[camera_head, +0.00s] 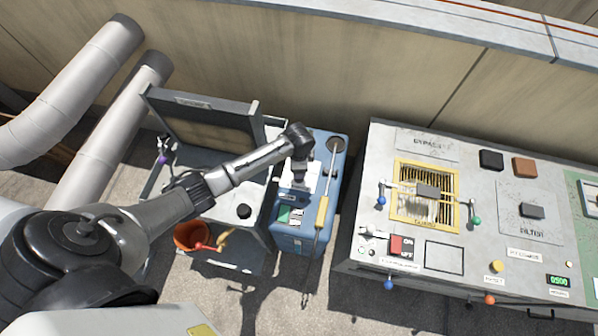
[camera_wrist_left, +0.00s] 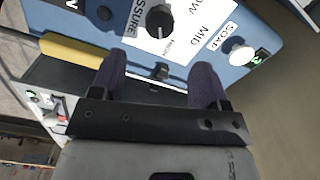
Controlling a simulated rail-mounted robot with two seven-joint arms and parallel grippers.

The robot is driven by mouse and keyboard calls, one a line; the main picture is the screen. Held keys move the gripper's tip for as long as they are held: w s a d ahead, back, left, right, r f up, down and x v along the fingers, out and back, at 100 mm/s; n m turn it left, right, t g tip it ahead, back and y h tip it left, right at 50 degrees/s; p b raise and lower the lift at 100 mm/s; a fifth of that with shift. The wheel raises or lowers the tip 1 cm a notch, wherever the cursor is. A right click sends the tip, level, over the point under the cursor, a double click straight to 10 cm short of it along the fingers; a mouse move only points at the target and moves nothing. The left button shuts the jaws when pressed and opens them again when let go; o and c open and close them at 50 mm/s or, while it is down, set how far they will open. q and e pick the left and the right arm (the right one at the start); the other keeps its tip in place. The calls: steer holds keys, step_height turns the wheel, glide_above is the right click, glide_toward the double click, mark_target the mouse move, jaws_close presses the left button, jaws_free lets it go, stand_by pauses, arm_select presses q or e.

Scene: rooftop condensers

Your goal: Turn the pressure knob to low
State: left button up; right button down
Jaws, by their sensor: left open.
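In the head view my left gripper (camera_head: 300,178) is over the washer's label plate and hides the knob. My right gripper is not in view.
A wand with a yellow handle (camera_head: 322,210) lies along the washer's right side. A white SOAP knob (camera_wrist_left: 241,54) is right of the pressure knob. A grey control bench (camera_head: 370,210) stands to the right, and an open grey unit with an orange bucket (camera_head: 190,236) to the left.

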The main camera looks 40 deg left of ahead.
arm_select(q)
step_height(320, 180, down, 10)
steer(key=shift+r+b, duration=0.2)
steer(key=shift+b, duration=0.95)
steer(key=shift+c, duration=0.2)
steer(key=c, duration=0.9)
